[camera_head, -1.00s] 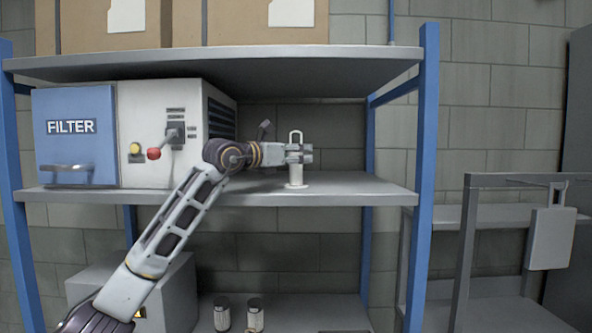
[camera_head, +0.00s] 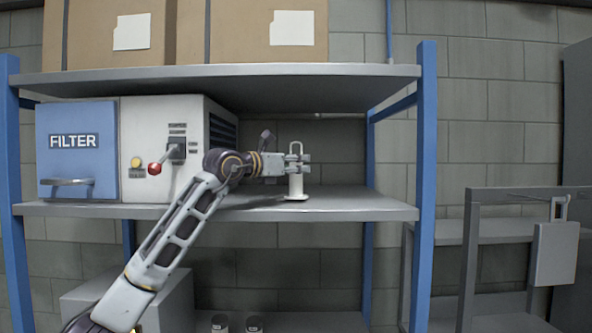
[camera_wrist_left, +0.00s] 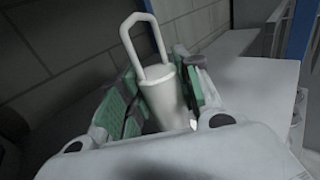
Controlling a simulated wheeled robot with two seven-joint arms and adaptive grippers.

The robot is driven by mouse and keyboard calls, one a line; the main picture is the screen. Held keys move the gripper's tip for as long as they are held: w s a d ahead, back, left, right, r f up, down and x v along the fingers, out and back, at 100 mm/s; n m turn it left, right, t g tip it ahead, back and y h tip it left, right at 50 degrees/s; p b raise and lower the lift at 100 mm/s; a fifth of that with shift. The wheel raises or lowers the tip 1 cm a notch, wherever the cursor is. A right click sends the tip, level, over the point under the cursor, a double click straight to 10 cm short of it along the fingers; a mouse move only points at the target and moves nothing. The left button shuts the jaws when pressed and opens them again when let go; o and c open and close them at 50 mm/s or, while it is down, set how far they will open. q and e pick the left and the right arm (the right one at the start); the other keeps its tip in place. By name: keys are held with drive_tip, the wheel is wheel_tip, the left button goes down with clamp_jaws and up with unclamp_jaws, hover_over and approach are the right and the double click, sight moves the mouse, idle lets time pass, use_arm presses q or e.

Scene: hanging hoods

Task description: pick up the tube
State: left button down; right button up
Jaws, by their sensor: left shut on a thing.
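The tube is a white upright cylinder (camera_head: 295,184) with a flat round foot and a loop handle on top. It stands on the middle shelf (camera_head: 345,203) of the rack, to the right of the filter machine. In the left wrist view the tube (camera_wrist_left: 163,93) sits between green finger pads. My left gripper (camera_head: 300,165) reaches in from the left and is shut on the tube's upper body, below the loop. In the head view the foot appears at the shelf surface; I cannot tell whether it touches. My right gripper is not in view.
A white machine (camera_head: 150,140) with a blue FILTER door (camera_head: 75,165) and red-knobbed lever stands left of the tube. Boxes (camera_head: 265,30) sit on the top shelf (camera_head: 230,72). The middle shelf's right part is clear. A blue post (camera_head: 426,150) bounds the right.

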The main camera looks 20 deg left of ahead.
use_arm(q)
drive_tip(key=shift+r, duration=4.4)
